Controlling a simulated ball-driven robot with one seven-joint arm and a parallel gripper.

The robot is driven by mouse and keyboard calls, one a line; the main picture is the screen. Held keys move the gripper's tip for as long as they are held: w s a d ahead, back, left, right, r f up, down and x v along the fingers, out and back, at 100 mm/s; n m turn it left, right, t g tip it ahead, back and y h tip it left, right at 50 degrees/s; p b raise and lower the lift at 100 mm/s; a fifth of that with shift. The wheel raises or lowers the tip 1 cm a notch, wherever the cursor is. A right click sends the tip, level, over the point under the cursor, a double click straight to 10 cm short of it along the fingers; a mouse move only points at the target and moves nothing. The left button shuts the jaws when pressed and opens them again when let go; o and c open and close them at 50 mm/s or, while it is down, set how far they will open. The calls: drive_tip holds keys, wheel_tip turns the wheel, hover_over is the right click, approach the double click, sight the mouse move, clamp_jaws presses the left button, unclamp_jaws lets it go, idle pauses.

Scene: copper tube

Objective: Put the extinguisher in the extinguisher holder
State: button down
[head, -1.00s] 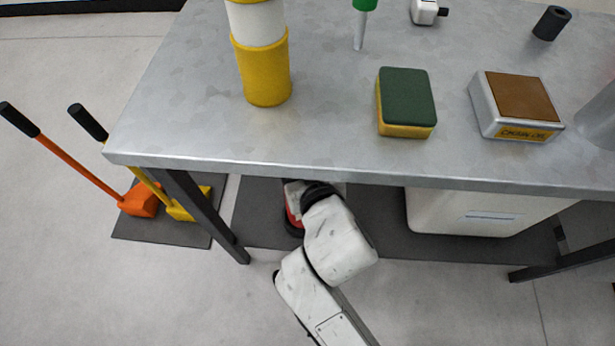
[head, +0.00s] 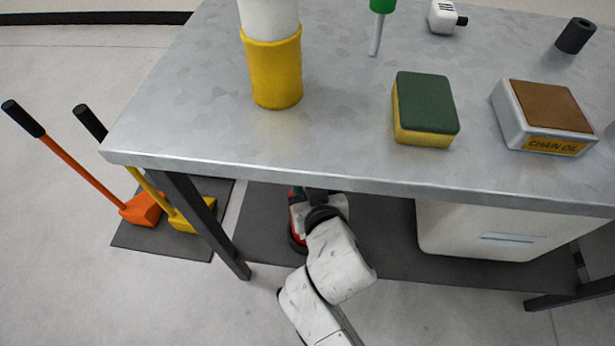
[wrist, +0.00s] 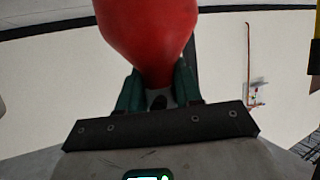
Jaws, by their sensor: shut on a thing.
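The red extinguisher (wrist: 150,35) fills the top middle of the wrist view, its narrowing part between the green fingers of my gripper (wrist: 158,88). My gripper is shut on it. In the head view a small part of the red extinguisher (head: 295,215) shows below the table's front edge, left of my white wrist, which hides much of it. A dark rounded edge shows at its foot; I cannot tell whether this is its base or a holder. I cannot make out the extinguisher holder for certain in either view.
A grey metal table (head: 190,125) stands above my gripper, with a dark leg (head: 205,225) on the left. A white container (head: 480,225) stands under it to the right. Orange (head: 140,210) and yellow (head: 190,215) long-handled tools stand at left. Floor in front is clear.

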drive_tip(key=shift+f, duration=0.5)
drive_tip(key=c, duration=0.8)
unclamp_jaws()
drive_tip(key=shift+f, duration=0.2)
drive_tip(key=shift+o, duration=0.2)
drive_tip(key=shift+r, duration=0.2)
drive_tip(key=p+v, duration=0.3)
drive_tip(key=v, duration=0.9)
